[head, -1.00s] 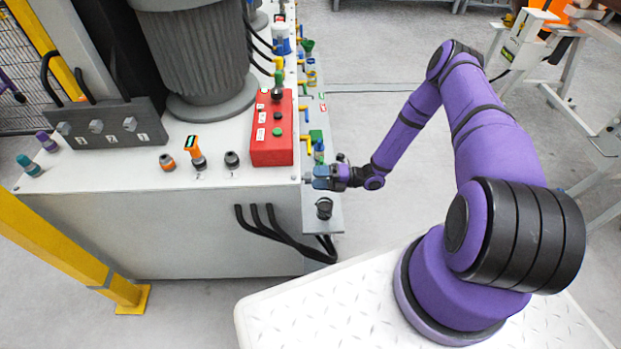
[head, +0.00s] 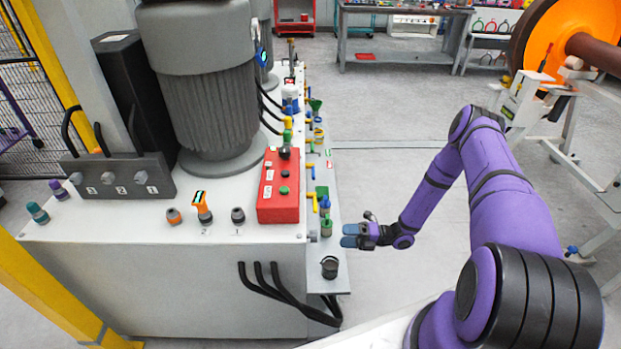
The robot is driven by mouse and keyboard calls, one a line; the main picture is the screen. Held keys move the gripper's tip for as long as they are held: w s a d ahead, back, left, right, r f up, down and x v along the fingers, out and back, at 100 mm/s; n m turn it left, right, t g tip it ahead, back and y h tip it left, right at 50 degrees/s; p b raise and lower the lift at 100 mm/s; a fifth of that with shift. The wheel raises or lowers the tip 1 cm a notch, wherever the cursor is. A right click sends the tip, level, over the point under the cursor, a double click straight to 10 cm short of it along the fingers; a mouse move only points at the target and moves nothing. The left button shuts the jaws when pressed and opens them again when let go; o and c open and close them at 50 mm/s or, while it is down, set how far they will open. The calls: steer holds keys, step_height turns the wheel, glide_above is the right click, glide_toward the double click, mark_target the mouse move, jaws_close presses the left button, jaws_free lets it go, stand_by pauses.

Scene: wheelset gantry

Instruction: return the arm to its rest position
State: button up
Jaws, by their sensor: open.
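My purple arm rises at the right of the head view and bends down to the left. My gripper (head: 352,236) is at its end, just right of the machine cabinet's near right corner. Its blue-tipped fingers point left and look open, with nothing seen between them. It appears above and to the right of a small black cup-like part (head: 329,267) on the side ledge. I cannot tell how far the fingers are from the cabinet edge.
The white cabinet (head: 170,280) carries a red button box (head: 279,187), a grey motor (head: 205,90) and several valves along its right edge. A stand with an orange wheel (head: 560,40) is at the far right. Grey floor (head: 390,130) between is clear.

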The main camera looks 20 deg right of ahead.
step_height(320, 180, up, 27)
steer(key=w+n+g+h, duration=0.2)
steer(key=n+g+h, duration=0.45)
steer(key=n, duration=0.95)
steer(key=s+a+r+n+h, duration=0.1)
steer(key=s+r+n+h, duration=0.15)
steer(key=r, duration=0.35)
steer(key=s+a+r+n+g+h, duration=0.1)
steer(key=s+r+n, duration=0.25)
steer(key=r, duration=0.25)
steer(key=s+a+r+n+h, duration=0.1)
steer(key=s+r+n+h, duration=0.1)
steer(key=r+n, duration=0.3)
steer(key=s+r+n+t+h, duration=0.2)
steer(key=s+r+n, duration=0.3)
steer(key=s, duration=0.5)
steer(key=s+r+n+t+h, duration=0.3)
steer(key=s+r+n+t, duration=0.2)
steer(key=s+r, duration=0.5)
steer(key=shift+r+n, duration=0.25)
steer(key=shift+n, duration=0.35)
steer(key=shift+a, duration=0.15)
stand_by(0.7)
